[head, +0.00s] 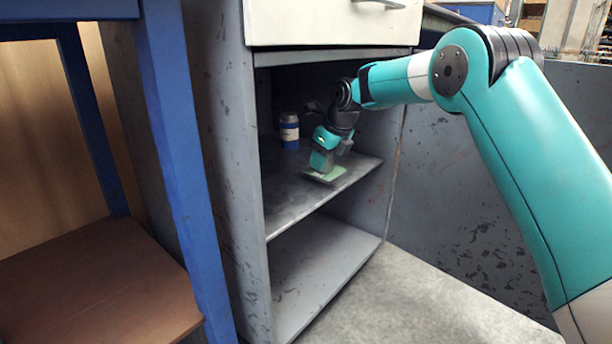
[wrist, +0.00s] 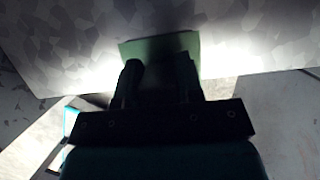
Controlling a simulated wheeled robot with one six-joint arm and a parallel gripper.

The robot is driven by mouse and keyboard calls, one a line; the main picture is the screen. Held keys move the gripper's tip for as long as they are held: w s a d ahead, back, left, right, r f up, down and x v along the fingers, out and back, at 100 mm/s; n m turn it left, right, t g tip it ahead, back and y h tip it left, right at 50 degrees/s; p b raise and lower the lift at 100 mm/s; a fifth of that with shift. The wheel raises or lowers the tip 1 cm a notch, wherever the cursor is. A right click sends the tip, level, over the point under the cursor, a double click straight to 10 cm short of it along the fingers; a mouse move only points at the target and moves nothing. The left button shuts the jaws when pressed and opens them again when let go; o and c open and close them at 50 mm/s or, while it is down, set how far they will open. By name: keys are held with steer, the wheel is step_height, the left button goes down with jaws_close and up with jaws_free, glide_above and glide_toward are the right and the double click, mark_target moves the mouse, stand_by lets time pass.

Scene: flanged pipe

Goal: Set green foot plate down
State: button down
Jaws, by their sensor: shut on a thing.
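The green foot plate (head: 326,174) is a small flat piece at the upper shelf of a grey cabinet. My gripper (head: 322,168) is shut on it from above, inside the cabinet opening. In the wrist view the plate (wrist: 191,42) shows beyond the two dark fingers (wrist: 160,75), with the mottled grey shelf behind it. The plate looks at or just above the shelf; I cannot tell whether it touches. The part of the plate between the fingers is hidden in shadow.
A drawer (head: 335,22) is above the opening. The lower shelf (head: 320,265) is empty. A blue frame (head: 190,150) stands to the left.

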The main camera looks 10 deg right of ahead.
steer(key=shift+w+a, duration=0.75)
steer(key=shift+w, duration=0.3)
steer(key=shift+w+a, duration=0.75)
steer(key=shift+w, duration=0.3)
step_height(320, 180, down, 4)
steer(key=b, duration=0.5)
steer(key=shift+r, duration=0.35)
steer(key=c, duration=0.8)
jaws_free()
steer(key=shift+f, duration=0.2)
